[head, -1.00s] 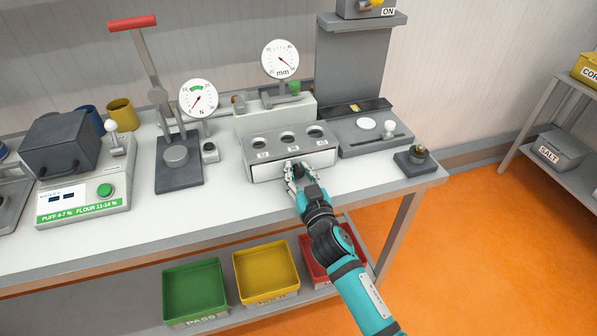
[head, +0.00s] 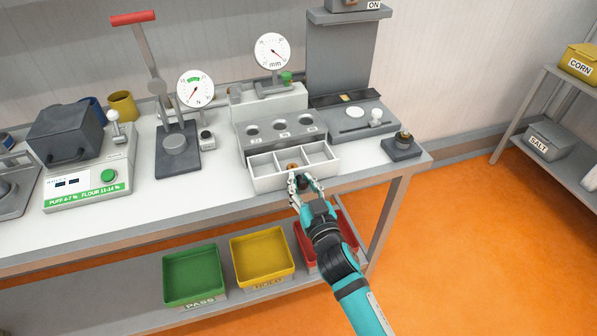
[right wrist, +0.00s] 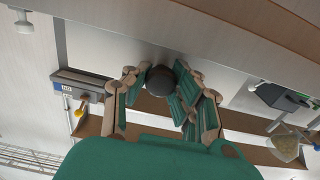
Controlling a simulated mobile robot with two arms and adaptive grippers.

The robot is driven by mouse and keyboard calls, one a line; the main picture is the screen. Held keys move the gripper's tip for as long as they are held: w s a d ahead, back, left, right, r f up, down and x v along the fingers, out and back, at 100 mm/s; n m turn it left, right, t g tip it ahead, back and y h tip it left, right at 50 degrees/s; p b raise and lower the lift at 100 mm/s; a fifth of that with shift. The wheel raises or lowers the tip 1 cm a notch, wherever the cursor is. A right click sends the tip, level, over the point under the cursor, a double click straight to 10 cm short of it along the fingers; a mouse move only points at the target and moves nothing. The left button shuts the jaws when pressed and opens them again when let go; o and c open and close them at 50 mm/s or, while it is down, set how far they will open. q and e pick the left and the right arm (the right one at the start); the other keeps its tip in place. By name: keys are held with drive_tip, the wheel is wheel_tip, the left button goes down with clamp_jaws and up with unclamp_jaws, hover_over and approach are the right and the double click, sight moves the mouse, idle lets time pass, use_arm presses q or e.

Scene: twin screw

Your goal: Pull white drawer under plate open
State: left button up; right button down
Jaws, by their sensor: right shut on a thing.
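The white drawer (head: 267,184) is pulled out toward me from under the grey plate (head: 279,138) with its round holes. Its inside shows several compartments, and a small brown thing (head: 292,166) lies at the front of the middle one. My right gripper (head: 302,184) is at the drawer's front face, shut on its dark knob. The dark round knob (right wrist: 159,80) shows between the fingers in the right wrist view. My left gripper is not in view.
Gauges, a lever press (head: 178,150) and a grey box device (head: 65,135) stand on the bench. Green (head: 193,276), yellow (head: 262,258) and red trays sit on the lower shelf. Open floor lies at the right.

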drive_tip(key=shift+f, duration=0.1)
drive_tip(key=c, duration=1.4)
unclamp_jaws()
drive_tip(key=o, duration=0.4)
drive_tip(key=shift+c, duration=0.2)
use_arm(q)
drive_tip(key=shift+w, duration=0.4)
use_arm(e)
drive_tip(key=v, duration=1.2)
